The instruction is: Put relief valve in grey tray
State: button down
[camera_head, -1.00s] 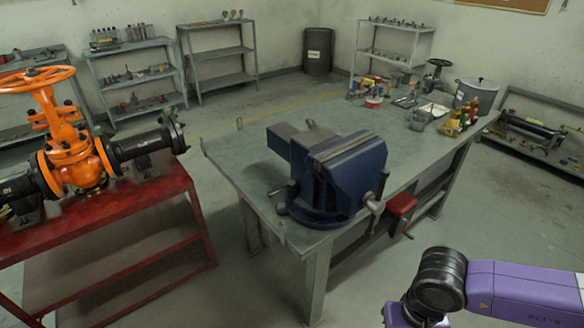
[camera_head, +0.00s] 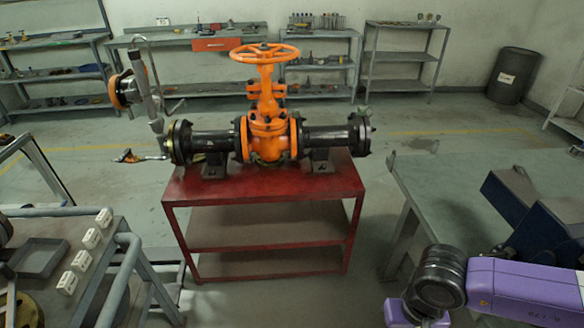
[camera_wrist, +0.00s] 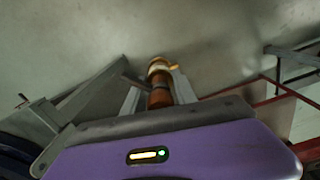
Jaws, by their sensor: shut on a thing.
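My gripper (camera_wrist: 158,92) shows in the wrist view, shut on a small orange-brown and brass cylindrical piece, which looks like the relief valve (camera_wrist: 160,70). The piece points away from the camera between the two grey fingers, and its lower end is hidden by the gripper body. In the head view my gripper and the held piece are out of sight; only a purple arm part shows at lower right. A shallow grey tray (camera_head: 42,258) lies on the workbench at lower left in the head view, well away from that arm part. It appears empty.
A red table (camera_head: 265,190) with the orange gate valve (camera_head: 268,125) stands in the middle. Small white blocks (camera_head: 82,260) line the tray's right side on the grey bench. At right is a green-grey bench (camera_head: 450,195) with a blue vise (camera_head: 535,215). Open floor lies between.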

aim_at(51, 254)
jog(key=i+l+u, duration=0.1)
jog(key=u, duration=0.35)
jog(key=i+l+u, duration=0.2)
jog(key=u, duration=0.2)
jog(key=i+l+u, duration=0.1)
jog(key=l+u, duration=0.15)
jog(key=u, duration=0.2)
jog(key=i+l+u, duration=0.1)
jog(key=l+u, duration=0.15)
jog(key=u, duration=0.2)
